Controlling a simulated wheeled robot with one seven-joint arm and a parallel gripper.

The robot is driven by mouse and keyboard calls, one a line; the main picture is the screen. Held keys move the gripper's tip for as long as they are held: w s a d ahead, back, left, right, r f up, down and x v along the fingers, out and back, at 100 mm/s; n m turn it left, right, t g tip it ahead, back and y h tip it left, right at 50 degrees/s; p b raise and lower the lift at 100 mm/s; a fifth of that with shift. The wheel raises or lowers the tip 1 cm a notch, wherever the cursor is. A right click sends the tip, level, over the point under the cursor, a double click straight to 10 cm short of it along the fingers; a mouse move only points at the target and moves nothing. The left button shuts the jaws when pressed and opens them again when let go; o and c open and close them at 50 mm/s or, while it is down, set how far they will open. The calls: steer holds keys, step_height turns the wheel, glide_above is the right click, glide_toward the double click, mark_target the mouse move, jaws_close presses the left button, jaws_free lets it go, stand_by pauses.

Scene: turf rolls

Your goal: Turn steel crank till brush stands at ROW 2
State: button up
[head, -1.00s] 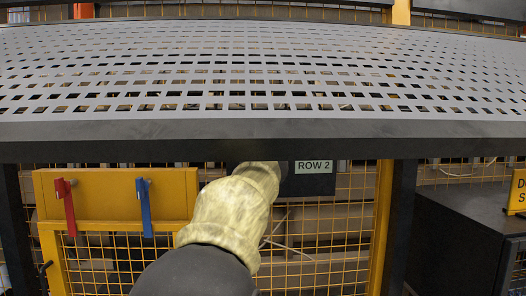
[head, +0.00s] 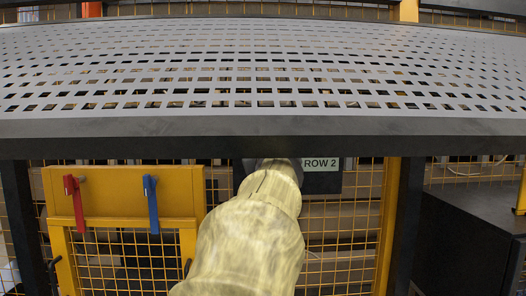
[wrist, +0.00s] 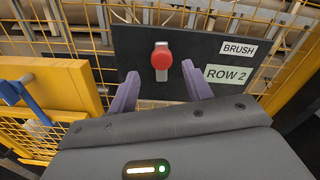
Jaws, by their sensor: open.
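In the wrist view, a red knob (wrist: 161,58) shows in front of a short upright steel piece (wrist: 162,88) on a black panel (wrist: 138,44); I take this for the steel crank. A BRUSH label (wrist: 238,49) and a ROW 2 label (wrist: 229,74) are on the panel's right side. My gripper (wrist: 160,70) is open, its two purple fingers pointing at the panel, one on either side of the knob's line. I cannot tell the distance to the knob. In the head view my arm hides the knob; the ROW 2 label (head: 321,164) shows beside it. The brush itself is not visible.
A slotted grey deck (head: 250,75) with a dark front edge lies above the panel. A yellow box (head: 112,193) at left carries a red lever (head: 74,200) and a blue lever (head: 151,204). A dark cabinet (head: 480,235) stands at right. Yellow mesh lies behind.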

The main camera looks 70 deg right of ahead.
steer(key=v, duration=0.3)
steer(key=shift+a, duration=0.35)
